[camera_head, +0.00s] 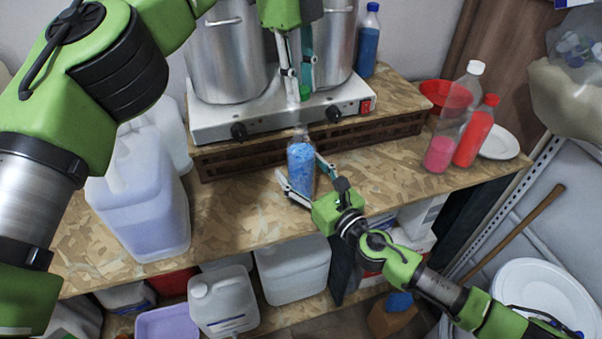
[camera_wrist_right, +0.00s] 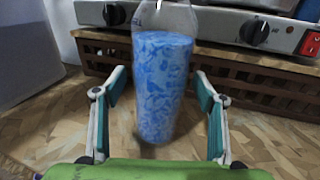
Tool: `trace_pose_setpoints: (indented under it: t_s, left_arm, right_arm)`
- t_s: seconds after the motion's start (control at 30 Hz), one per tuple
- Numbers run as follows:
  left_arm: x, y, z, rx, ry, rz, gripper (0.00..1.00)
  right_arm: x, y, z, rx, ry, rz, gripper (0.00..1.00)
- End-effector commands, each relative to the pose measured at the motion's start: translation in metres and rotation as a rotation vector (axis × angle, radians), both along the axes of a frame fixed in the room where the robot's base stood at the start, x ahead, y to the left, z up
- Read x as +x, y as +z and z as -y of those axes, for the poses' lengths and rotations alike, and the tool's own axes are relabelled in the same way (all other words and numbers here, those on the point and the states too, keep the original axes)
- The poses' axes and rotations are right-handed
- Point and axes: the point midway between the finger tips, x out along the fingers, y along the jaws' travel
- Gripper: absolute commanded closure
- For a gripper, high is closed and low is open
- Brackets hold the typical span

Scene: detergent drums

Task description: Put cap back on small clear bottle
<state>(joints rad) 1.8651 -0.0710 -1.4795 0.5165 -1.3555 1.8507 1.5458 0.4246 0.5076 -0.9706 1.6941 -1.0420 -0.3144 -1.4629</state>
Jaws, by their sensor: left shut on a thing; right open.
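The small clear bottle (camera_head: 301,166) stands upright on the wooden worktop, filled with blue, mottled contents. Its neck points up below my left gripper and no cap shows on it. My left gripper (camera_head: 300,88) is above the bottle, in front of the pots, shut on a small green cap (camera_head: 305,93). The cap is a short gap above the bottle's mouth. My right gripper (camera_head: 299,169) is open, with one finger on each side of the bottle. In the right wrist view the bottle (camera_wrist_right: 160,90) stands between the spread fingers, with gaps on both sides; its top is cut off.
A hot plate (camera_head: 280,112) with two metal pots (camera_head: 228,55) stands on a raised wooden shelf behind the bottle. White jugs (camera_head: 140,200) stand at left. Red-filled bottles (camera_head: 474,132), a red bowl (camera_head: 446,95) and a white plate (camera_head: 499,143) are at right.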

Motion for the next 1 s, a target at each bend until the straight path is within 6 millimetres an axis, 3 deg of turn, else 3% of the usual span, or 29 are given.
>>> trace_pose_setpoints:
  t_s: [0.07, 0.2, 0.3, 0.43, 0.7, 1.0]
  left_arm:
    - [0.000, 0.000, 0.000, 0.000, 0.000, 0.000, 0.83]
    - [0.000, 0.000, 0.000, 0.000, 0.000, 0.000, 0.83]
    - [0.000, 0.000, 0.000, 0.000, 0.000, 0.000, 0.83]
    - [0.000, -0.007, -0.001, 0.000, -0.001, -0.002, 0.83]
    - [0.000, -0.045, -0.001, -0.003, -0.001, 0.001, 0.83]
    - [0.000, -0.050, 0.000, -0.005, 0.000, 0.004, 0.83]
  right_arm:
    - [0.000, 0.000, 0.000, 0.000, 0.000, 0.000, 0.38]
    - [0.000, 0.000, 0.000, 0.000, 0.000, 0.000, 0.74]
    - [0.000, 0.000, 0.000, 0.000, 0.000, 0.000, 0.95]
    - [0.000, 0.000, 0.000, 0.000, 0.000, 0.000, 0.95]
    - [0.000, 0.000, 0.000, 0.000, -0.001, 0.000, 0.95]
    - [0.000, 0.000, 0.000, 0.000, 0.000, 0.000, 0.95]
